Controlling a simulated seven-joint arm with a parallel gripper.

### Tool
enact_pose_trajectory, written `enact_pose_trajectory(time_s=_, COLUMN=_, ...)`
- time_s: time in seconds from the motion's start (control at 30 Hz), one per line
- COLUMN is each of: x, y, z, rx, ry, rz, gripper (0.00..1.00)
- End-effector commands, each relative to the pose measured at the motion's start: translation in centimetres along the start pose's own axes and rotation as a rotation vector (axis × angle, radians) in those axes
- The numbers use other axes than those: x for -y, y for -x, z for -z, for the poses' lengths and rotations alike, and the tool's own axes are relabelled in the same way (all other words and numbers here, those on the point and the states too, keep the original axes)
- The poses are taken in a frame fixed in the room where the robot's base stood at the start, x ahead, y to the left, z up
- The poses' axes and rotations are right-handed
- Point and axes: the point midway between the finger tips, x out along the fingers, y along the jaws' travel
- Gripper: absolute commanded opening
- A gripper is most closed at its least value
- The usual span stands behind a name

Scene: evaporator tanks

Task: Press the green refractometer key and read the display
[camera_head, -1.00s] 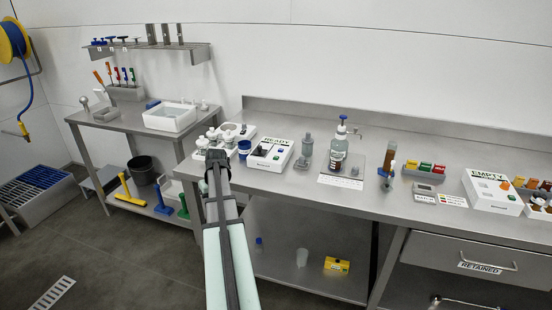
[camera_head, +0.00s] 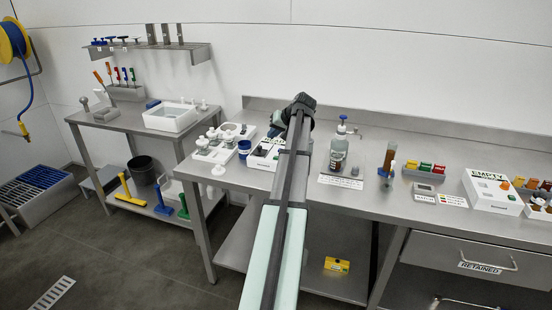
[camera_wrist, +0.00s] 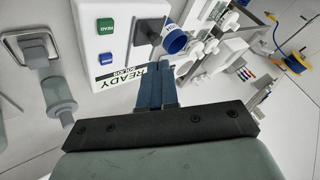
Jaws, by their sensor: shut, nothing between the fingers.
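The refractometer is a white box (camera_wrist: 88,45) in the wrist view, with a green key (camera_wrist: 105,25) and a blue key (camera_wrist: 106,60) on its top. A label or display strip (camera_wrist: 128,78) on it reads READY, with "% SOLIDS" in smaller letters. A dark block sits on the same box. My gripper (camera_wrist: 155,72) is shut and empty, its blue fingers over the box's display side, apart from the green key. In the head view the refractometer (camera_head: 260,163) is partly hidden behind my arm, and my gripper (camera_head: 276,129) shows above it.
A blue cup (camera_wrist: 174,42) stands close beside the fingers. A grey pot-like fitting (camera_wrist: 58,92) stands on the other side of the box. In the head view a labelled bottle (camera_head: 339,152) stands right of my arm. A second white box (camera_head: 492,192) reads EMPTY further right.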

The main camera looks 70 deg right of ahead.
Motion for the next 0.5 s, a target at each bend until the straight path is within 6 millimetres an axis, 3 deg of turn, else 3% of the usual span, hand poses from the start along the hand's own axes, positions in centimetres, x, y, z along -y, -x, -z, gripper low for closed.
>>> enact_pose_trajectory(time_s=0.2, x=-1.1, y=1.6, z=1.6, rx=-0.055, ry=-0.040, rz=0.022, gripper=0.00)
enact_pose_trajectory(time_s=0.5, x=-1.1, y=1.7, z=1.6, rx=-0.059, ry=-0.043, rz=0.024, gripper=0.00)
